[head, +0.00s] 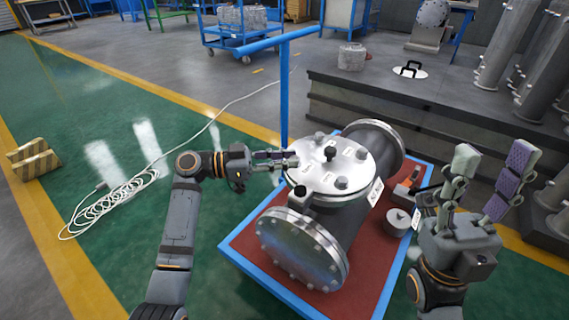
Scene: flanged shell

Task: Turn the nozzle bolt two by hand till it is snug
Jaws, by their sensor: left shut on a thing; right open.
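The flanged shell is a grey metal vessel (345,225) with a round bolted cover (318,172) on its upward nozzle. Dark bolt heads stand on the cover, among them one near its middle (330,153), one at the right (361,154) and one at the front (341,183). My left gripper (290,161) reaches in from the left and is shut at the cover's left rim, on what seems to be a nozzle bolt. The fingers hide most of that bolt, and its number cannot be read. My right gripper (494,168) is raised at the right, open and empty, apart from the shell.
The shell lies on a red-topped stand with a blue edge (240,257). A grey round part (397,222) and an orange tool (405,188) lie right of the shell. A blue post (284,95) rises behind. A dark platform (430,112) stands behind right.

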